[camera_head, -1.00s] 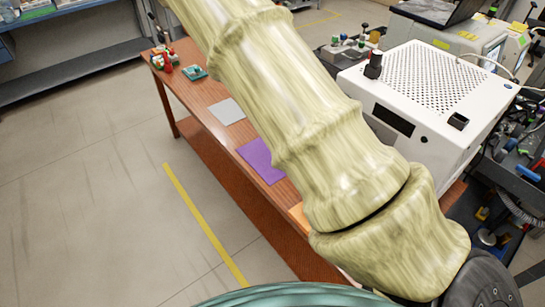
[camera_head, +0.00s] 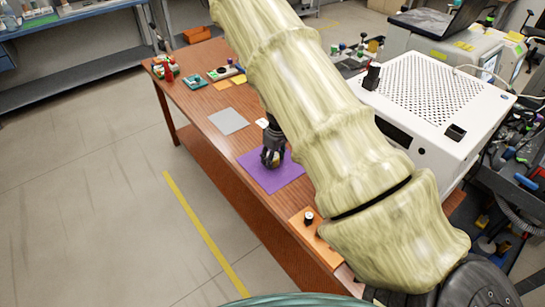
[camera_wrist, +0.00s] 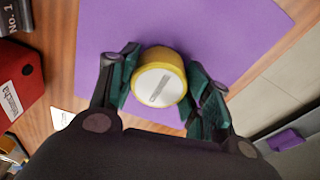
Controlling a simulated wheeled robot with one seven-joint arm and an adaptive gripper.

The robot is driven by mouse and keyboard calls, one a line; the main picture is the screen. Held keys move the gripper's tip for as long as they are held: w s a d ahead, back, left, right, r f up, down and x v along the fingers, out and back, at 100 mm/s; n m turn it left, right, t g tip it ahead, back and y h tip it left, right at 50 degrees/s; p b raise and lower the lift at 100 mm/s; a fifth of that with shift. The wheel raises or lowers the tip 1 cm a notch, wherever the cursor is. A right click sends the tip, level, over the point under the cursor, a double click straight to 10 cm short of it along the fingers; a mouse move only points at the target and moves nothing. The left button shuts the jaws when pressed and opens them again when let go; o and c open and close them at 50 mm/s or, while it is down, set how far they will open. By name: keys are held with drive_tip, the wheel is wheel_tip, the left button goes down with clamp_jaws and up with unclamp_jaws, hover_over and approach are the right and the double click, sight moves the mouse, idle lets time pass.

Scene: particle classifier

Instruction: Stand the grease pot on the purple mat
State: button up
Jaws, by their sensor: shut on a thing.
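The grease pot (camera_wrist: 160,82) is a small yellow pot with a white labelled top, seen between the green-padded fingers in the wrist view. My gripper (camera_head: 270,160) is shut on its sides; it also shows in the wrist view (camera_wrist: 161,88). The purple mat (camera_head: 288,177) lies flat on the wooden table, and it fills the upper middle of the wrist view (camera_wrist: 225,30). The gripper and pot are over the mat. Whether the pot's base touches the mat is hidden. In the head view the fingers mostly cover the pot.
A grey mat (camera_head: 228,121) lies beyond the purple one, and an orange mat (camera_head: 325,248) with a small dark item lies nearer. A red labelled box (camera_wrist: 18,85) is left in the wrist view.

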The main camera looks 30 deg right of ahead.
sight(276, 158)
drive_tip(key=o, duration=1)
drive_tip(key=shift+o, duration=0.2)
wheel_tip(276, 158, up, 12)
drive_tip(key=s+b, duration=0.1)
drive_tip(key=shift+s+d, duration=0.15)
drive_tip(key=shift+s, duration=0.05)
